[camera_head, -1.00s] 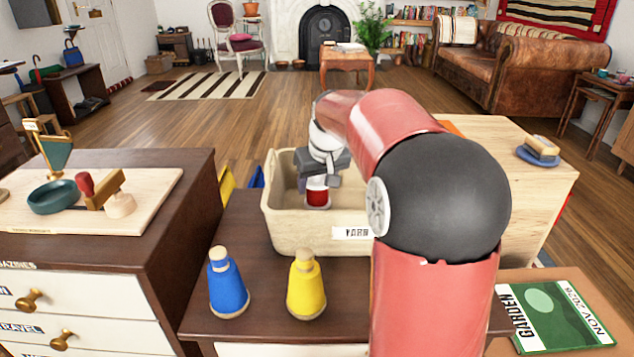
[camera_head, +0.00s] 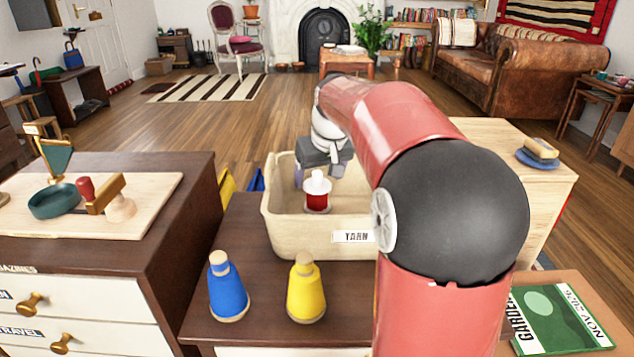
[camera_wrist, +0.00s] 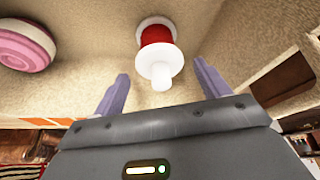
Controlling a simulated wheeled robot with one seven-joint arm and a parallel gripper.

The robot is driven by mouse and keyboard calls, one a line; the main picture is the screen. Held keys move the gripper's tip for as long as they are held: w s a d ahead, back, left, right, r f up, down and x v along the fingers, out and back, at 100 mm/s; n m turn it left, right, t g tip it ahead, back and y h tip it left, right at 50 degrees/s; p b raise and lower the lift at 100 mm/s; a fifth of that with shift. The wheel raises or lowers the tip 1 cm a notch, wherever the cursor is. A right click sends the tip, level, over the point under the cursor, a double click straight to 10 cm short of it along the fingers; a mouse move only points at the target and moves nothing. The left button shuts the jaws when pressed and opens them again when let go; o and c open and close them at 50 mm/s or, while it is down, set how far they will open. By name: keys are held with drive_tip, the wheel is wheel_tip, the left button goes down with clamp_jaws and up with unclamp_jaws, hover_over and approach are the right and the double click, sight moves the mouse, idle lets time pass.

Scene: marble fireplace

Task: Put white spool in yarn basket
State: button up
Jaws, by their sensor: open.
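The white spool (camera_head: 317,193), with a red wound middle and a white knob on top, stands upright inside the tan yarn basket (camera_head: 285,232), which bears a "YARN" label. It also shows in the wrist view (camera_wrist: 157,50) against the basket's inside. My gripper (camera_head: 322,170) is over the basket, just behind and above the spool. Its two lilac fingers (camera_wrist: 160,74) are spread wide, with the spool beyond their tips and nothing held between them. Part of the basket's right side is hidden by my arm.
A blue bottle-shaped thing (camera_head: 228,288) and a yellow one (camera_head: 306,290) stand in front of the basket. A pink and white rounded thing (camera_wrist: 22,45) lies in the basket in the wrist view. A board with a teal bowl (camera_head: 54,200) is at left.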

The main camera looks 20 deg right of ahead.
drive_tip(key=v, duration=0.8)
drive_tip(key=shift+p, duration=0.4)
